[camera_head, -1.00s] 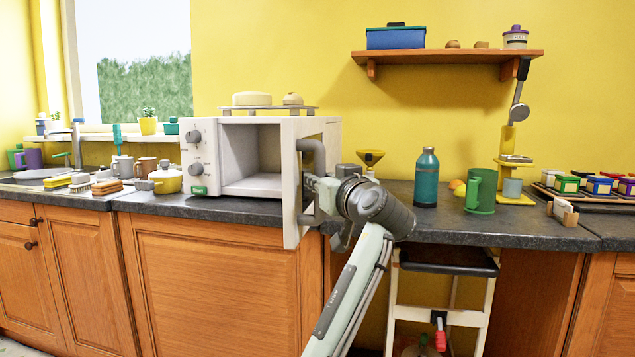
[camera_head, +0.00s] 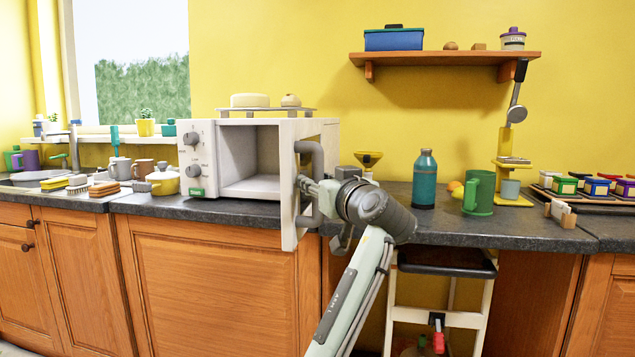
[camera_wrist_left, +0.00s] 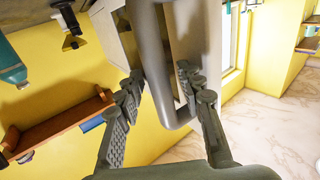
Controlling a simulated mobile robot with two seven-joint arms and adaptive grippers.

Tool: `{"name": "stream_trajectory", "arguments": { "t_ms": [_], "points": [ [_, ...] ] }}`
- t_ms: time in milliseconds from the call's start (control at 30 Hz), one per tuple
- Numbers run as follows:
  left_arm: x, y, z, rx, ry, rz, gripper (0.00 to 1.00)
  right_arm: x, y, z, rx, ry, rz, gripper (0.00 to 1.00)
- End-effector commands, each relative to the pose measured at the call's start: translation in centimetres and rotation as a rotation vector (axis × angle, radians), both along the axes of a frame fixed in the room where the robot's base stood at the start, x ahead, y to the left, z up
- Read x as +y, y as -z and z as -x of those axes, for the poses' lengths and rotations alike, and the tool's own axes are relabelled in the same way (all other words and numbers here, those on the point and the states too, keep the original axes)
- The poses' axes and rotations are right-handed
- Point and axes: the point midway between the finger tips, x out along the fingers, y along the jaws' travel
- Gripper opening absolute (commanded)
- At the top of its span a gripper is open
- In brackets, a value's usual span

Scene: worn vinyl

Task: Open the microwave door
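The white microwave (camera_head: 193,160) stands on the counter with its dark-knobbed panel at the left and its cavity (camera_head: 250,160) exposed and empty-looking. Its door (camera_head: 290,205) stands swung out toward me at the right side. The grey bar handle (camera_head: 318,165) is on the door's right-facing side. My left gripper (camera_head: 308,186) is at the handle. In the left wrist view, its fingers (camera_wrist_left: 158,80) are spread on either side of the handle (camera_wrist_left: 150,50), with gaps visible between fingers and bar. My right gripper is in neither view.
A rack (camera_head: 265,110) with round items sits on the microwave. A yellow pot (camera_head: 164,182) stands close to its left. A teal bottle (camera_head: 424,180) and green mug (camera_head: 478,192) stand right of my arm. A stool (camera_head: 445,262) is below the counter.

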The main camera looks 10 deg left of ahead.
Motion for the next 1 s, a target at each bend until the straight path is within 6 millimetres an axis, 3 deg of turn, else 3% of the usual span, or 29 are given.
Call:
{"name": "stream_trajectory", "arguments": {
  "t_ms": [500,700,1000],
  "points": [
    [-4.9,0.1,8.5,0.001,0.004,0.002,0.37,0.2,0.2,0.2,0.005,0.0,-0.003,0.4],
    [-5.5,0.0,9.9,0.001,0.002,0.0,0.37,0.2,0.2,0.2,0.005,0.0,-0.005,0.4],
    [-5.6,0.0,10.0,0.001,0.001,0.0,0.37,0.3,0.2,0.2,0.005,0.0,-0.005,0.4]
  ]
}}
